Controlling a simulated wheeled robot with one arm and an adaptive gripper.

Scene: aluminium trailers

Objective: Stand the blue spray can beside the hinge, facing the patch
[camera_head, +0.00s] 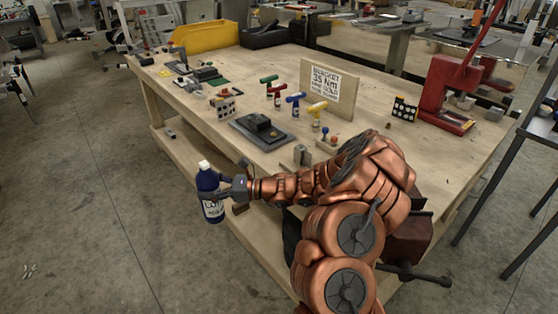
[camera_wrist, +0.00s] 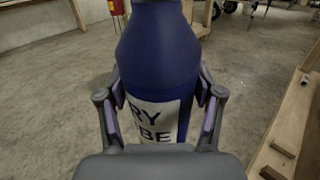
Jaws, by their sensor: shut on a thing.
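The blue spray can (camera_head: 210,196) has a white top and a white label. It is upright in the head view, off the near left edge of the workbench. My gripper (camera_head: 225,187) is shut on it. In the wrist view the can's blue body (camera_wrist: 158,55) stands between the two fingers, with part of its label showing and its top cut off. I cannot pick out the hinge for certain; small metal pieces (camera_head: 301,156) lie near the bench's front edge. A small green patch (camera_head: 219,82) lies on the bench towards the back left.
The wooden workbench (camera_head: 385,88) carries a dark plate with a block (camera_head: 262,131), several coloured-handled tools (camera_head: 317,112), a sign (camera_head: 332,86), a red press (camera_head: 446,100) and a yellow bin (camera_head: 205,37). Bare bench shows right of the sign.

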